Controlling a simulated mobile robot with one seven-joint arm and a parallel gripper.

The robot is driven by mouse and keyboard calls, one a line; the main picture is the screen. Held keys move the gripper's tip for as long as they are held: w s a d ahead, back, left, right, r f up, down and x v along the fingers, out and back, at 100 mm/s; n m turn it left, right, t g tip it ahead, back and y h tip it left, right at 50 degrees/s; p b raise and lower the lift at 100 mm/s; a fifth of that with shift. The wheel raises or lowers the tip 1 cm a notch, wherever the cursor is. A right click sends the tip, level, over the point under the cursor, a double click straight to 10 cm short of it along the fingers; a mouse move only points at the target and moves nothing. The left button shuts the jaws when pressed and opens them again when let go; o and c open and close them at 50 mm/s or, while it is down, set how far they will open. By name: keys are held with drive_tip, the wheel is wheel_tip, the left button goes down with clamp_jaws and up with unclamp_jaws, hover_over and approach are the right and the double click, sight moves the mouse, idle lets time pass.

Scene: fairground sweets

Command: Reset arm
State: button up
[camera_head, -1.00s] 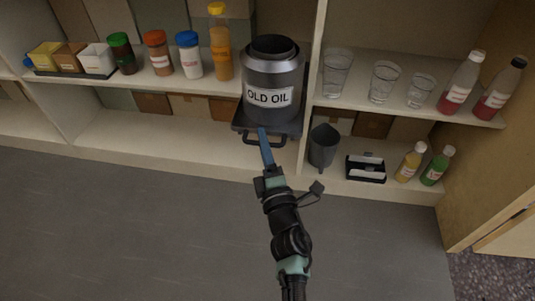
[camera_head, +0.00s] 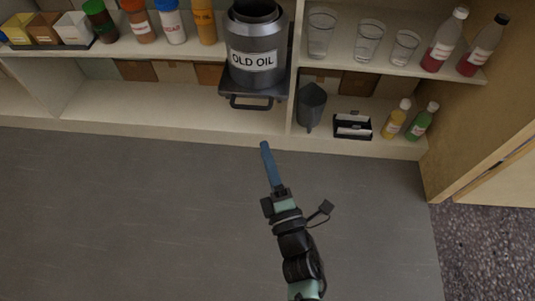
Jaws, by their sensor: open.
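My gripper (camera_head: 266,150) is at the end of my arm, in the lower middle of the head view. Its blue fingers are seen edge-on and hold nothing that I can see. The OLD OIL can (camera_head: 253,50), a dark metal canister with a white label, stands upright above and slightly left of my gripper. It sits on a dark tray (camera_head: 262,90) with a front handle (camera_head: 251,103). The gripper does not touch the handle.
The shelf unit (camera_head: 170,116) spans the back. Bottles and boxes stand at upper left. Clear glasses (camera_head: 368,43) and red bottles (camera_head: 443,40) stand at upper right.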

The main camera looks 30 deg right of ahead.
idle(0.4)
drive_tip(key=w+a+r+m+t+h+p, duration=0.1)
drive_tip(key=w+r+m+p, duration=0.2)
drive_tip(key=r, duration=1)
drive_tip(key=w+a+r+m+t+h+p, duration=0.15)
drive_tip(key=r+m, duration=0.25)
drive_tip(key=r, duration=1)
drive_tip(key=w+a+r+m+t+h+p, duration=0.1)
drive_tip(key=w+r+m+p, duration=0.25)
drive_tip(key=r, duration=0.95)
drive_tip(key=s+a+r+m+t+y+p, duration=0.1)
drive_tip(key=s+a+r+m+y+p, duration=0.25)
drive_tip(key=r, duration=0.75)
drive_tip(key=s+a+r+m+t+y+p, duration=0.1)
drive_tip(key=s+a+r+t+y, duration=0.1)
drive_tip(key=s+a+r, duration=0.6)
drive_tip(key=s+a+r+m+t+y+p, duration=0.1)
drive_tip(key=a+r+m+y+p, duration=0.15)
drive_tip(key=r, duration=1.05)
wheel_tip(320, 180, up, 35)
drive_tip(key=p, duration=3.6)
drive_tip(key=shift+w+d+n+h, duration=0.25)
drive_tip(key=shift+d+n+h, duration=0.1)
drive_tip(key=shift+n, duration=0.1)
drive_tip(key=shift+f, duration=0.1)
